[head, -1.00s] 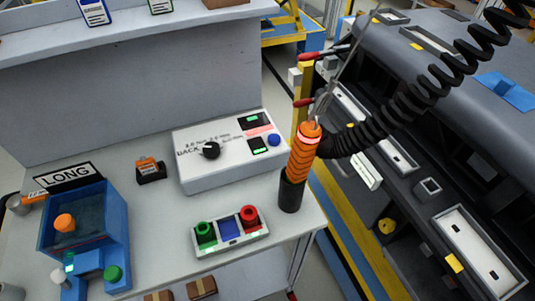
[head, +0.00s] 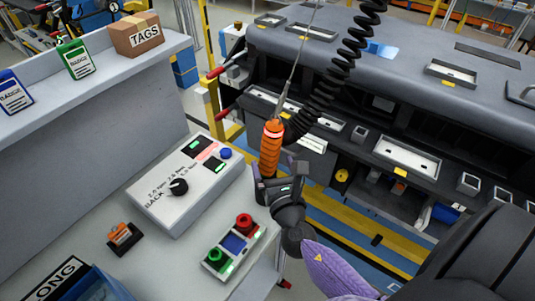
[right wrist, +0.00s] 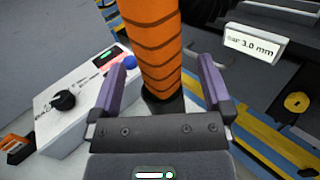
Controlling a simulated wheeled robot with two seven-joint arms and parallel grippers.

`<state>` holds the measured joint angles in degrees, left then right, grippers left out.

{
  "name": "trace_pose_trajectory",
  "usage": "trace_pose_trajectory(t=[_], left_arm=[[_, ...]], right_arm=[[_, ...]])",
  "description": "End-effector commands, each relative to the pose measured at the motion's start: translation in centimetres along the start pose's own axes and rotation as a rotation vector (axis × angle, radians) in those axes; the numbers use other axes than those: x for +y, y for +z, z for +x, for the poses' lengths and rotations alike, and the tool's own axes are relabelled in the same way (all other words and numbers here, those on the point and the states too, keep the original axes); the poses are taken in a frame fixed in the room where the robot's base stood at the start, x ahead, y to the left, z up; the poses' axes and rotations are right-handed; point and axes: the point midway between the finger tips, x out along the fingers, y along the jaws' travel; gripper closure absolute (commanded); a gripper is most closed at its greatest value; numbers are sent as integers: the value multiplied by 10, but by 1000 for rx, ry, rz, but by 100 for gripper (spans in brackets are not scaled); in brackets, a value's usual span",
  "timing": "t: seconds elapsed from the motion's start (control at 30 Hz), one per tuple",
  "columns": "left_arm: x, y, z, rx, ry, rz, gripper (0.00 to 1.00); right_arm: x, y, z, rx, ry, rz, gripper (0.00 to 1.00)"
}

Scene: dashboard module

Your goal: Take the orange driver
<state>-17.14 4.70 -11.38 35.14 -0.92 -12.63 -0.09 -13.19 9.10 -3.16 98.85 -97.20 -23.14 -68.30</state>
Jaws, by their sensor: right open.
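My right gripper (head: 280,178) is at the driver's lower part in the head view. In the right wrist view the orange driver (right wrist: 152,45) rises between the two purple fingers of my right gripper (right wrist: 162,90). The fingers stand apart, with a gap on each side of the driver. The dark holder (right wrist: 160,106) shows below it. My left gripper is not in view.
A white controller box (head: 183,185) with a black knob stands left of the driver. A button box (head: 233,243) with green and red buttons sits in front. A blue bin (head: 90,285) is at the lower left. The dashboard module (head: 400,120) lies beyond the bench.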

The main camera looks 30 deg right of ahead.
Motion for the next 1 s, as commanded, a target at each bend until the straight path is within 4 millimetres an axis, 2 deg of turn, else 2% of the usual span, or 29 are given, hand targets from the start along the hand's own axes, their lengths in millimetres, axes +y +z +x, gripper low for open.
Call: trace_pose_trajectory(t=[0.1, 0.17, 0.4, 0.87, 1.0], left_arm=[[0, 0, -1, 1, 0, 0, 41], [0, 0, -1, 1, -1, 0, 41], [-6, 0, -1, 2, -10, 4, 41], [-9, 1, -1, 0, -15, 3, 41], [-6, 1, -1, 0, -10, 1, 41]], right_arm=[[1, 2, 23, -2, -1, 1, 0], [1, 1, 29, 0, 0, 2, 0], [1, 0, 31, 3, 0, 2, 2], [1, 0, 31, 3, 0, 3, 100], [1, 0, 31, 3, 0, 3, 100]])
